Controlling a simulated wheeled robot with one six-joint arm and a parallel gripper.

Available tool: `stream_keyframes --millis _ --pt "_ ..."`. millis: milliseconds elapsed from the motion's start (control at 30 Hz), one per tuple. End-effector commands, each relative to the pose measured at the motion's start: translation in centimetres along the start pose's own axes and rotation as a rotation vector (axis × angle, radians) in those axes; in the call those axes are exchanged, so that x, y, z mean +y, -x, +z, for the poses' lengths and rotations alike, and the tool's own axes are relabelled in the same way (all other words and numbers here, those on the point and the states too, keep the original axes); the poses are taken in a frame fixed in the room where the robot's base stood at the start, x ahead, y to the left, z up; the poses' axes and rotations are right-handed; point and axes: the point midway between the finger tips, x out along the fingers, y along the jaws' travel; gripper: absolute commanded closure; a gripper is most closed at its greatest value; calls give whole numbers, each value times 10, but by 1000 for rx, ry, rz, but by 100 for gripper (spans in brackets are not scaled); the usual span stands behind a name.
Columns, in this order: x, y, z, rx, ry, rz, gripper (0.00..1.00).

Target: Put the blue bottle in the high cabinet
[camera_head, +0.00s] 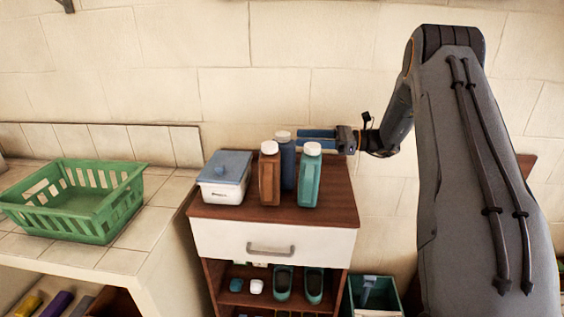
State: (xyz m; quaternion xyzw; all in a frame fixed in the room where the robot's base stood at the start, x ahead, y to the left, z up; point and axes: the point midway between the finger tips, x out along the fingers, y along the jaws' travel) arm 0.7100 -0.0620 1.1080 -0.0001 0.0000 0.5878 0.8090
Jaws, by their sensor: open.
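The blue bottle (288,163) with a white cap stands upright on the brown top of a small cabinet (330,213). It is behind and between a brown bottle (269,178) and a teal bottle (310,180), which partly hide it. My gripper (312,139) reaches in from the right at about cap height. Its blue fingers are open and extend toward the blue bottle from behind the teal one. Whether they touch or surround the blue bottle I cannot tell. I cannot make out a high cabinet in this view.
A white box with a blue lid (225,178) stands at the left of the cabinet top. A green basket (75,212) sits on the tiled counter (135,245). Shoes (314,284) are on the shelf below the drawer. A green bin (388,287) stands right of the cabinet.

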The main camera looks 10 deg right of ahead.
Motion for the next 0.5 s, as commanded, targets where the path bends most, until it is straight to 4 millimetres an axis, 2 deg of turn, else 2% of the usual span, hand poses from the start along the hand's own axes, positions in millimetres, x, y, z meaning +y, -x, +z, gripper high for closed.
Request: stream_keyframes --millis 167,400,500 --pt "1 -10 0 1 -1 2 54" --pt "1 -44 2 0 -1 3 54" --pt "1 -51 1 -1 -1 1 54"
